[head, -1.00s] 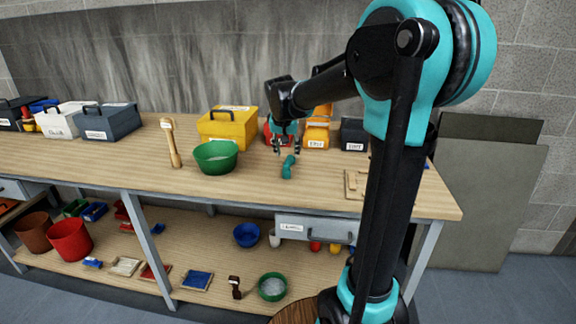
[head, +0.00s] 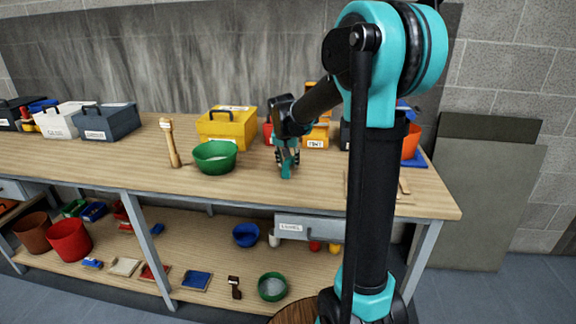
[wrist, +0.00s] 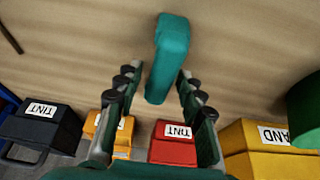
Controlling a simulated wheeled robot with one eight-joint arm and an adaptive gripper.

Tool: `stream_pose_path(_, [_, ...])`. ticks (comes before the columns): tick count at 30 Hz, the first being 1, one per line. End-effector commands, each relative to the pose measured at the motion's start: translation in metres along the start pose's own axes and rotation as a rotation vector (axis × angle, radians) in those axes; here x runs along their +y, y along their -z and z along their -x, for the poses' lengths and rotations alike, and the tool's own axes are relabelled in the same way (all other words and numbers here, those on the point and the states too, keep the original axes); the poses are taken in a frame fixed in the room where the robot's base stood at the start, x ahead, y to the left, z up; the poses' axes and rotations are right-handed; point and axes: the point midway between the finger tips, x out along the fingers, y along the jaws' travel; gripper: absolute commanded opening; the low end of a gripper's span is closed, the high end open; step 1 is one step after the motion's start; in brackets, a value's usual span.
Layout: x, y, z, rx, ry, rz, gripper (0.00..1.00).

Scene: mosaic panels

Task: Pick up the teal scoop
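The teal scoop (head: 287,172) lies on the wooden workbench top (head: 240,185), right of the green bowl. In the wrist view the scoop (wrist: 171,50) is a smooth teal piece, and its near end reaches between my fingertips. My gripper (wrist: 160,73) is open, with one finger on each side of the scoop's near end and visible gaps beside it. In the head view my gripper (head: 287,158) is low over the bench, right at the scoop and partly covering it. I cannot tell whether it touches the scoop.
The green bowl (head: 215,157) and an upright wooden tool (head: 171,142) stand to the left. A yellow box (head: 227,128), a red tint box (wrist: 173,146), an orange box (wrist: 105,128) and a black tint box (wrist: 41,125) stand close behind. The bench front beside the scoop is clear.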

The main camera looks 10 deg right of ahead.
Motion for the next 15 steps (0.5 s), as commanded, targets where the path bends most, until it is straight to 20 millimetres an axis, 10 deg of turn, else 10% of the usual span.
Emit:
stream_pose_path(8, [0.0, 0.0, 0.0002, 0.0, 0.0, 0.0, 0.0])
stream_pose_path(15, [0.0, 0.0001, 0.0005, 0.0, 0.0, 0.0, 0.0])
